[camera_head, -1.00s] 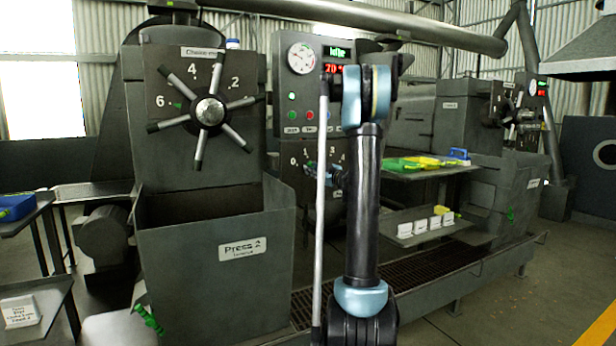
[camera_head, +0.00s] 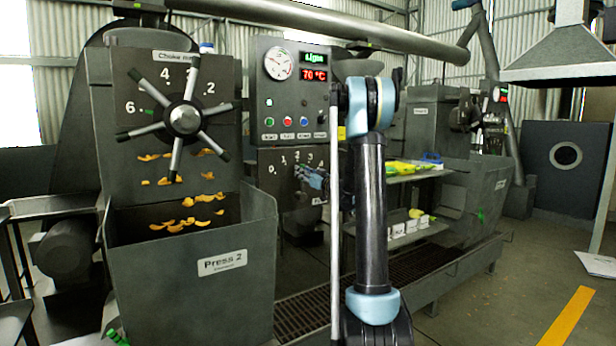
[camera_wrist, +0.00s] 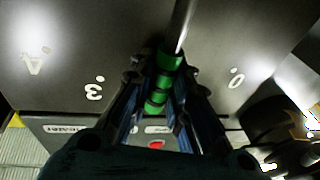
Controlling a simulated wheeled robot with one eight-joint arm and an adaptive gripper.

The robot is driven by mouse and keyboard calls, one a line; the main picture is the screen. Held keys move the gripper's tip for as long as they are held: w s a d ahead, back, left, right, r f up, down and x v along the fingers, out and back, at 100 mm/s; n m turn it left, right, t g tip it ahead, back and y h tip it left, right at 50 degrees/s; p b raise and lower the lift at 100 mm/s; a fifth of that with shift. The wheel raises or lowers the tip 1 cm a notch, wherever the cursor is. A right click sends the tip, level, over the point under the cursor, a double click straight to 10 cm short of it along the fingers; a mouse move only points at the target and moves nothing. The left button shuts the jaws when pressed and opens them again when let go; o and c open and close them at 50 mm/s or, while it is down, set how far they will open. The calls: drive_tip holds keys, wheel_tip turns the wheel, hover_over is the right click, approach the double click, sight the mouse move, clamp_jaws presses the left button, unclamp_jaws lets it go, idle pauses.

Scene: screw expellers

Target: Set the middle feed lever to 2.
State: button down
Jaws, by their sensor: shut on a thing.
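The feed lever is a grey metal rod with a green-banded grip (camera_wrist: 158,88) in the wrist view. My gripper (camera_wrist: 157,100) is shut around that green grip. In the wrist view, the 3 and 4 marks lie left of the lever and the 0 mark right of it; the 1 and 2 marks do not show there. In the head view, my gripper (camera_head: 312,178) is in front of the lower numbered panel (camera_head: 275,183) of Press 2, just below the arc of numbers. The lever itself is mostly hidden there by my gripper.
The spoked choke wheel (camera_head: 184,118) stands left, with orange flakes (camera_head: 182,224) below it over the Press 2 bin (camera_head: 222,290). A gauge and display panel (camera_head: 292,90) is above the lever. A shelf (camera_head: 405,177) with yellow and green items lies right.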

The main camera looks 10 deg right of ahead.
drive_tip(key=shift+d+f, duration=0.1)
idle(0.3)
drive_tip(key=c, duration=1.8)
unclamp_jaws()
drive_tip(key=v, duration=1.2)
